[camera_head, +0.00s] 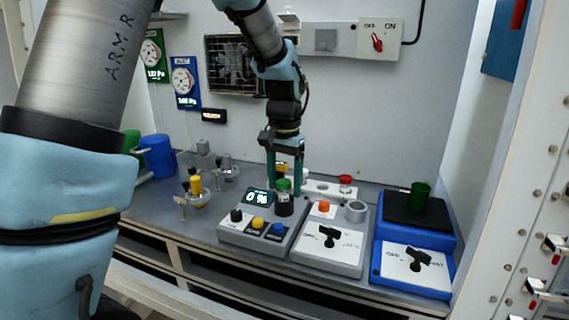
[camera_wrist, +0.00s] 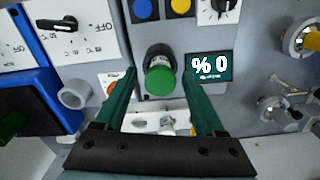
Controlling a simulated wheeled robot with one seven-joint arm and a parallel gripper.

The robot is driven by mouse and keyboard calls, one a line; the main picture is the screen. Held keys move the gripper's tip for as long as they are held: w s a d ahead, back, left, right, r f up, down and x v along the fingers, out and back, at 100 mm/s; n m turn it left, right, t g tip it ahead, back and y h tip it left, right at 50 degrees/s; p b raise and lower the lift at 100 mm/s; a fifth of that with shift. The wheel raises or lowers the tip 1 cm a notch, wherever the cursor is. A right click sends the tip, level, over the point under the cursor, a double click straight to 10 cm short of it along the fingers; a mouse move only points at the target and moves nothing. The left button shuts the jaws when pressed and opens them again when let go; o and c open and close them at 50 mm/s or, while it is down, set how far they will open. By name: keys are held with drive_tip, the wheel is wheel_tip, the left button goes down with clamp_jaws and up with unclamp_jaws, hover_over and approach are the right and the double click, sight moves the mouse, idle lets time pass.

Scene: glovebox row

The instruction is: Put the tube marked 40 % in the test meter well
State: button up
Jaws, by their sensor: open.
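A green-capped tube (camera_head: 284,186) stands upright at the test meter (camera_head: 238,232), in what looks like its well; the dark lower part hides the seat. No 40 % marking can be read on it. The meter's display (camera_head: 258,197) reads 0 %, and it shows upside down in the wrist view (camera_wrist: 212,67). My gripper (camera_head: 285,191) points down, open, with its green fingers on either side of the tube. In the wrist view the green cap (camera_wrist: 160,82) sits between the open fingers (camera_wrist: 160,72), with gaps on both sides.
A white rack (camera_head: 322,189) with a red-capped tube (camera_head: 345,181) stands behind. To the right are a grey unit with a knob (camera_head: 326,258) and a blue unit (camera_head: 440,240) bearing a green cup (camera_head: 420,193). Small clear stands with a yellow piece (camera_head: 195,184) are left.

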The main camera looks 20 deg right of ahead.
wheel_tip(320, 180, up, 12)
drive_tip(key=f+b, duration=0.1)
drive_tip(key=b, duration=0.1)
drive_tip(key=w+a+f+n, duration=0.1)
drive_tip(key=a+f+n, duration=0.25)
drive_tip(key=a, duration=0.55)
drive_tip(key=w+a+f+n, duration=0.15)
drive_tip(key=a+f, duration=0.35)
drive_tip(key=a, duration=0.5)
drive_tip(key=s+a+f+n, duration=0.2)
drive_tip(key=s+a+f, duration=0.1)
drive_tip(key=a, duration=0.2)
drive_tip(key=s+a+f+n+t, duration=0.1)
drive_tip(key=s+a+f+n, duration=0.1)
drive_tip(key=a, duration=0.4)
drive_tip(key=shift+s+a+f+n+t, duration=0.25)
drive_tip(key=shift+s+f, duration=0.2)
drive_tip(key=shift+s, duration=0.4)
